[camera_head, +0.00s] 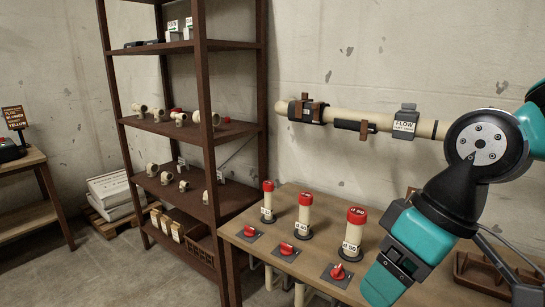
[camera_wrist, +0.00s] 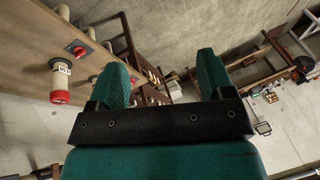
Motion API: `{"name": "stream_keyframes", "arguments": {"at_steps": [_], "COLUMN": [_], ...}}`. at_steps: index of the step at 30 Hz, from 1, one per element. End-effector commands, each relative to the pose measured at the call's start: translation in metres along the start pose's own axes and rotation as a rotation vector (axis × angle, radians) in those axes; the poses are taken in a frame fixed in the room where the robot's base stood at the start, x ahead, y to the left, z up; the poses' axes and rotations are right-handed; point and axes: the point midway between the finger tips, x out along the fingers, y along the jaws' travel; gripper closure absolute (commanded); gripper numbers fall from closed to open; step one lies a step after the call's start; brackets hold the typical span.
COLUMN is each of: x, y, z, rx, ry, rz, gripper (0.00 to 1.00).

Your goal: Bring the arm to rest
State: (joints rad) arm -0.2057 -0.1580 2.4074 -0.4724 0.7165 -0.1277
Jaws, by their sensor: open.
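My gripper (camera_wrist: 160,85) is open and empty in the wrist view, its two teal fingers apart with nothing between them. In the head view my teal and black arm comes in from the right, and the gripper (camera_head: 385,285) hangs low in front of the bench. The gripper's fingertips are cut off or hard to make out there. The wooden bench (camera_head: 290,268) stands just behind it.
Red-capped pipes (camera_head: 305,212) stand on the bench beside red valve knobs (camera_head: 286,249). A wall pipe (camera_head: 362,118) with a FLOW tag (camera_head: 404,121) runs behind my arm. A brown shelf rack (camera_head: 205,130) holds fittings.

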Motion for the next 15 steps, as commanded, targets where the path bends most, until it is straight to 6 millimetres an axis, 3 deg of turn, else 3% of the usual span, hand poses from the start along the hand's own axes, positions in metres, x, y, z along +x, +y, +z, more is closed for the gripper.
{"name": "stream_keyframes", "arguments": {"at_steps": [1, 6, 15], "x": [-0.008, -0.010, -0.008], "y": [-0.017, -0.040, -0.042], "z": [0.015, 0.045, 0.049], "rx": [0.016, 0.061, 0.069], "ry": [-0.008, -0.029, -0.033], "rz": [-0.007, -0.020, -0.021], "gripper": [0.26, 0.26, 0.26]}}
